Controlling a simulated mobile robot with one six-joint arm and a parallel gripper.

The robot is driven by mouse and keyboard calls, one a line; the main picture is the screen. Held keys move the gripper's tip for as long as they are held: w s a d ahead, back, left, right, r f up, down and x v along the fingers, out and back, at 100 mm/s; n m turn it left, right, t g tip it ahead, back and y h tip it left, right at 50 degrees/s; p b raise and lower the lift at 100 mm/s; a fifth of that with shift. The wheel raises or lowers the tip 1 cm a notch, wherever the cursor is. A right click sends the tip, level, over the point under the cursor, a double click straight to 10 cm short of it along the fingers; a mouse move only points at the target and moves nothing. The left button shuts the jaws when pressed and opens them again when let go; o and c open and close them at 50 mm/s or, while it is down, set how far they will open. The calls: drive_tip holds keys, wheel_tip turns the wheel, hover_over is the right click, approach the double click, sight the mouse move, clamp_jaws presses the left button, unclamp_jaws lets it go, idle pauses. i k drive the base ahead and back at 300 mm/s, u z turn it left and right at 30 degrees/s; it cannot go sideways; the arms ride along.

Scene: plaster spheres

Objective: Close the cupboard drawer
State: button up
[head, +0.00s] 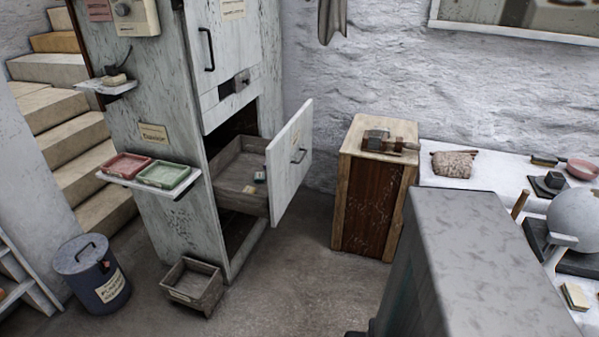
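The cupboard (170,90) is tall, with worn pale paint, and stands left of centre in the head view. Its drawer (237,165) is pulled well out to the right, and its wooden inside shows. A small dark-and-pale item (260,177) and a small yellowish piece (249,190) lie in the drawer. A cupboard door (225,55) above the drawer looks shut. My gripper is not in view.
A wooden crate (192,286) and a lidded bin (93,273) stand on the floor by the cupboard. A wooden cabinet (372,190) stands right of the drawer, with bare floor (295,260) between. A large grey block (470,265) fills the lower right foreground.

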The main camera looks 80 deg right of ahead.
sight(287, 156)
drive_tip(key=k, duration=0.7)
drive_tip(key=z, duration=4.4)
drive_tip(key=i, duration=0.15)
drive_tip(key=u, duration=2.1)
drive_tip(key=i, duration=1)
drive_tip(key=z, duration=0.05)
